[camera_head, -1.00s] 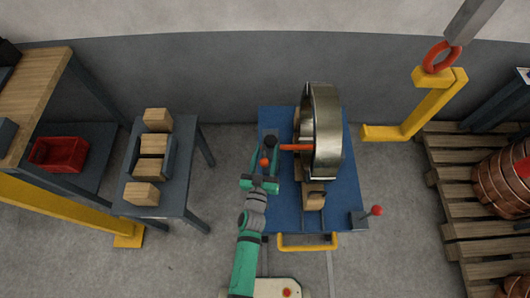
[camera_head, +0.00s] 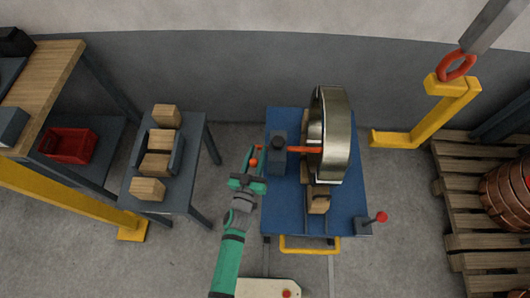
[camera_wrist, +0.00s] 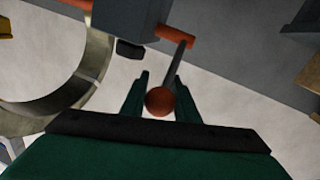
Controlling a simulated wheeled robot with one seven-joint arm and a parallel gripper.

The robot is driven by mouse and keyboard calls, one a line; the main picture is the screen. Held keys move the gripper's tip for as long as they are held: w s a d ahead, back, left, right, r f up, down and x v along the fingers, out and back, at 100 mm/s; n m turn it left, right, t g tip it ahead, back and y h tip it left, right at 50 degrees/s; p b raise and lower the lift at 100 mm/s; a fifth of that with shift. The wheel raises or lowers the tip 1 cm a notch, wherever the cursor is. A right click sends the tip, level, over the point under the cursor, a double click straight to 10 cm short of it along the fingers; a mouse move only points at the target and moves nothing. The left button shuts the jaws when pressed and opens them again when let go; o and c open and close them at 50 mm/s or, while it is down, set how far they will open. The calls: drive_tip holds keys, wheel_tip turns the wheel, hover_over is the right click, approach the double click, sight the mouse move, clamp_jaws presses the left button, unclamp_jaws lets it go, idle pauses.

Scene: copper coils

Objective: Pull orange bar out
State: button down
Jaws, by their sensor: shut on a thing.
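The orange bar (camera_head: 305,149) runs sideways between a dark block (camera_head: 278,150) and a large metal ring (camera_head: 335,140) on a blue cart. Its left end pokes out beyond the block and also shows in the wrist view (camera_wrist: 176,37). A thin grey handle (camera_wrist: 176,67) joins that end and ends in an orange ball (camera_head: 254,162). My gripper (camera_head: 253,164) is left of the block, at the cart's left edge, shut on the ball. In the wrist view the ball (camera_wrist: 160,101) sits between the green fingers.
A small table (camera_head: 185,205) with wooden blocks stands to the left, with floor between it and the cart (camera_head: 285,215). A red-knobbed lever (camera_head: 381,217) is at the cart's front right. A yellow hook stand (camera_head: 433,110) and pallet (camera_head: 465,215) are farther right.

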drive_tip(key=a, duration=1.1)
drive_tip(key=shift+a, duration=0.25)
drive_tip(key=c, duration=1.4)
unclamp_jaws()
drive_tip(key=shift+a, duration=0.1)
drive_tip(key=v, duration=1)
drive_tip(key=shift+s, duration=0.35)
